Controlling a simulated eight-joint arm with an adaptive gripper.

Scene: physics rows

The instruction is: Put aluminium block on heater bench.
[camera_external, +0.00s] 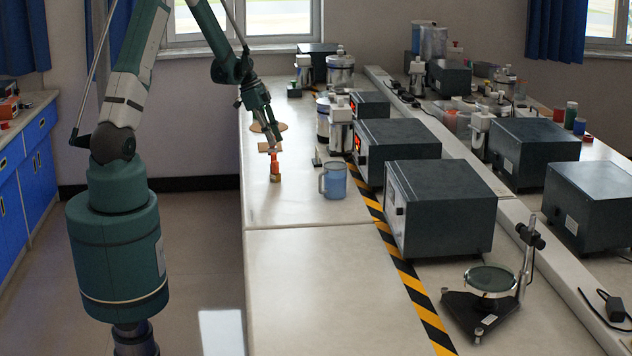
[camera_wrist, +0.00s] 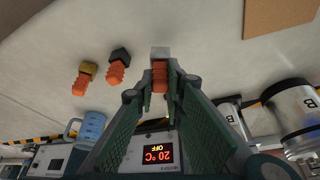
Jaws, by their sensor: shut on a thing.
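My gripper (camera_wrist: 160,88) is shut on the orange handle of a silver-grey block (camera_wrist: 160,52), which looks like the aluminium block. The block sticks out past the fingertips. In the external view my gripper (camera_external: 270,138) hangs above the near bench, with the pale block (camera_external: 263,147) just below it. A dark box with a red display (camera_external: 357,142) stands to the right; the wrist view shows a display (camera_wrist: 158,153) reading 20 °C and OFF, upside down. I cannot tell for certain which thing is the heater bench.
A brass-coloured block with an orange handle (camera_wrist: 82,78) and a dark one (camera_wrist: 118,66) lie beside the held block in the wrist view. A blue mug (camera_external: 333,180) stands near them. Metal cylinders (camera_wrist: 295,108) and a brown board (camera_wrist: 278,15) are close. The bench front is clear.

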